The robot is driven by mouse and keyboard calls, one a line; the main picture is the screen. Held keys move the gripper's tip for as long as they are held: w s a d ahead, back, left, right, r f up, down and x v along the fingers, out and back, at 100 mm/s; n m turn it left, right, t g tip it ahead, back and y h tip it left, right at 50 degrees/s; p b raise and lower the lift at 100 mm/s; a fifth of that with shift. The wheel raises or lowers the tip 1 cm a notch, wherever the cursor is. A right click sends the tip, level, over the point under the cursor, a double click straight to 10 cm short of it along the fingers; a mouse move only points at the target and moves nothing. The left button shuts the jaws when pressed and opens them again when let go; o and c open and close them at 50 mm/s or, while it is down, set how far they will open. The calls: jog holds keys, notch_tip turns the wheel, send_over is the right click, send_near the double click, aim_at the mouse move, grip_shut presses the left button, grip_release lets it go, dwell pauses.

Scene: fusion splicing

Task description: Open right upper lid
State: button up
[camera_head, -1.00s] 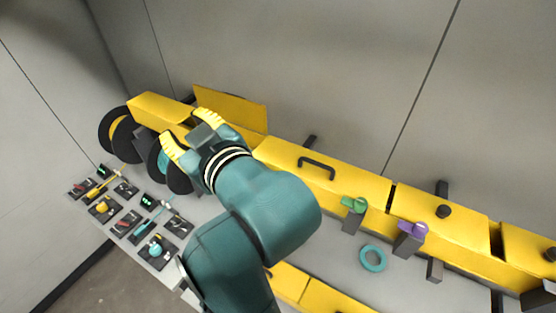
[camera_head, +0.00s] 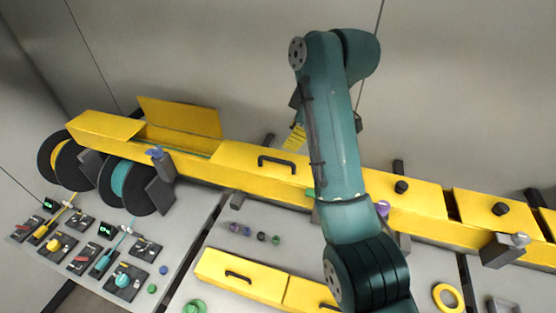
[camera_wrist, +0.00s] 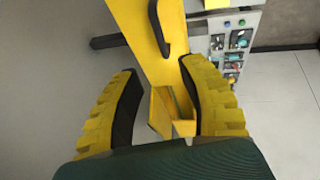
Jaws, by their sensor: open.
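A long yellow upper box runs along the wall. Its left lid (camera_head: 180,115) stands raised, with an open compartment below it. To the right, a closed yellow lid (camera_head: 235,156) carries a black bar handle (camera_head: 276,160); the handle also shows in the wrist view (camera_wrist: 159,28). I cannot tell for certain which lid is the right upper one. My gripper (camera_wrist: 158,75) is open and empty, with the handle ahead between its spread yellow fingers. In the head view, a yellow finger (camera_head: 294,138) shows behind the handled lid; my arm hides the rest.
Black reels (camera_head: 122,184) and a panel of small tools (camera_head: 85,250) stand at left. Lower yellow lids (camera_head: 240,276) lie in front. More yellow lids with round black knobs (camera_head: 401,187) continue right. A yellow ring (camera_head: 447,297) lies on the grey surface at lower right.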

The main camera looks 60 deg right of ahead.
aim_at(277, 160)
jog(key=p+x, duration=0.2)
jog(key=x, duration=1)
jog(key=shift+f, duration=0.1)
grip_shut()
